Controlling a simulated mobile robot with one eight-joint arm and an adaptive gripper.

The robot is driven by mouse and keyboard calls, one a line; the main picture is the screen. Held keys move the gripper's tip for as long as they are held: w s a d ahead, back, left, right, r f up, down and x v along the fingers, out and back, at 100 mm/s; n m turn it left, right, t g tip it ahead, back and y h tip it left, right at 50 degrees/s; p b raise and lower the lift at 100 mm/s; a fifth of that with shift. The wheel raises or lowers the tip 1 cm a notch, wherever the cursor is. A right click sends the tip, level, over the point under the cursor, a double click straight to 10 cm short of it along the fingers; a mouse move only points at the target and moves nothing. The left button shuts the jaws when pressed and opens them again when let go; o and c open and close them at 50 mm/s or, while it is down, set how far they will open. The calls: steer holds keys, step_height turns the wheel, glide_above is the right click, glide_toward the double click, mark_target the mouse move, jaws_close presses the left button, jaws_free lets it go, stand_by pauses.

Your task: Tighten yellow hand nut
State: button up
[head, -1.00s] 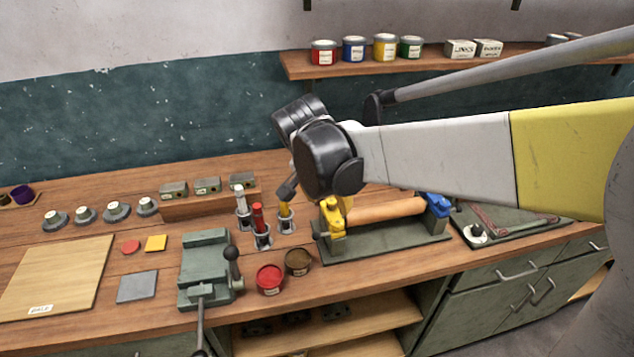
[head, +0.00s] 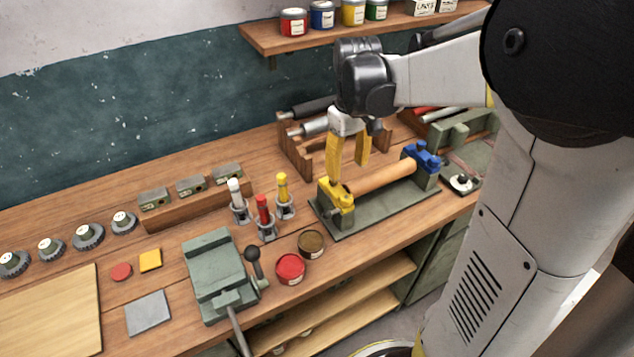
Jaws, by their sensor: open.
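A long wooden roller (head: 383,179) lies across a green fixture (head: 370,211) on the bench. A yellow clamp piece (head: 339,198) holds its left end and a blue one (head: 424,160) its right end. The yellow hand nut appears to be part of the yellow piece; its exact outline is hard to tell. My gripper (head: 348,172) points down with two yellow fingers spread apart and nothing between them. The left finger is just above or in front of the yellow piece; I cannot tell whether they touch. The right finger is behind, near the roller.
Yellow-, red- and white-topped tools (head: 264,215) stand in holders left of the fixture. Red and brown tins (head: 290,268) and a green vise (head: 217,275) are in front. A wooden rack (head: 295,155) stands behind. A shelf (head: 265,38) hangs above.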

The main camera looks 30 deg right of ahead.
mark_target(346, 197)
steer(key=f+b, duration=0.1)
steer(key=f, duration=0.2)
steer(key=f+b, duration=0.1)
steer(key=f, duration=0.3)
steer(key=f+b, duration=0.1)
steer(key=f, duration=0.2)
steer(key=shift+s+d+f, duration=0.15)
steer(key=shift+d+f, duration=0.1)
steer(key=shift+f, duration=0.15)
